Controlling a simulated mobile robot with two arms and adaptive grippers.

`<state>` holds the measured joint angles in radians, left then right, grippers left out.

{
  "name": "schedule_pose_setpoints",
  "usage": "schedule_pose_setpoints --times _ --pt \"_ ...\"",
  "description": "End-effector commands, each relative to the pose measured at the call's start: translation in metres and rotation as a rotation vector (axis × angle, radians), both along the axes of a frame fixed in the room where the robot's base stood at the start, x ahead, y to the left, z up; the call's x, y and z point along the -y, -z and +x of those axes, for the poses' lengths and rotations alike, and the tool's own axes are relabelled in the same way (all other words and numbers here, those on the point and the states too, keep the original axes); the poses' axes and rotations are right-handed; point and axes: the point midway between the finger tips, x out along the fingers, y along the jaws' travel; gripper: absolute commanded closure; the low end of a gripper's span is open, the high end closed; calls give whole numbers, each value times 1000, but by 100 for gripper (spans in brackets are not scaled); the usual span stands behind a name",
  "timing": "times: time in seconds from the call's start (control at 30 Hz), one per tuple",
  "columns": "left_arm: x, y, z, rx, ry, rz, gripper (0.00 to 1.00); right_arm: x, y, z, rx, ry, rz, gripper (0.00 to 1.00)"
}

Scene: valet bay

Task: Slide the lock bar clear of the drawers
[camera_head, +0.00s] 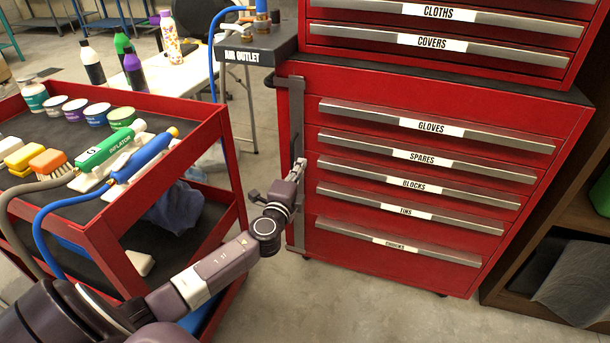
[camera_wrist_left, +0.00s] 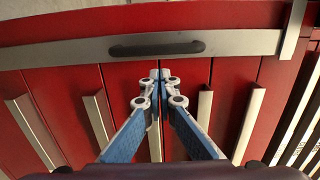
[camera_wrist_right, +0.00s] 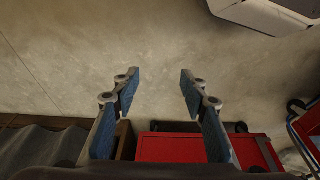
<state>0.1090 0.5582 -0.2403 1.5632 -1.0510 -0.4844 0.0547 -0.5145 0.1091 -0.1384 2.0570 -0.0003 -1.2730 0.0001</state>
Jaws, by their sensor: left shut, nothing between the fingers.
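The lock bar (camera_head: 297,225) is a grey upright strip along the left front edge of the red cabinet. In the left wrist view the lock bar (camera_wrist_left: 75,50) runs across the picture with a dark handle (camera_wrist_left: 157,47) on it. The drawer seams run up to the bar; whether it overlaps the drawer ends is unclear. My left gripper (camera_head: 301,164) is shut and empty in front of the cabinet. Its tips (camera_wrist_left: 160,75) appear just on the drawer side of the handle, with no clear contact. My right gripper (camera_wrist_right: 160,80) is open and empty above the floor.
The drawers, such as the gloves drawer (camera_head: 480,140), look closed. A red cart (camera_head: 180,110) with bottles and an inflator stands at left, close to my left arm. A shelf (camera_head: 575,215) stands at right. Floor (camera_head: 370,305) in front of the cabinet is clear.

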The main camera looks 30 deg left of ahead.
Motion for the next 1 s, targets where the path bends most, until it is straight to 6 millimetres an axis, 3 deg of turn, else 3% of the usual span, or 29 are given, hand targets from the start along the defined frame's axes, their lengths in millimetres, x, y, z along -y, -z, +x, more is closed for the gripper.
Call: schedule_pose_setpoints --times 0.17,0.63,0.8,1.0 --pt "-13 1 -1 0 -1 1 100 0 -4 -3 -2 2 0 60" --pt "-20 1 -2 0 -1 0 100 1 -4 -2 -2 1 -1 60" --pt "-41 3 -7 -1 -5 1 100 2 -31 1 23 -1 -2 60" --pt "-54 1 -10 1 -3 1 100 2 -48 -2 27 2 -1 60"
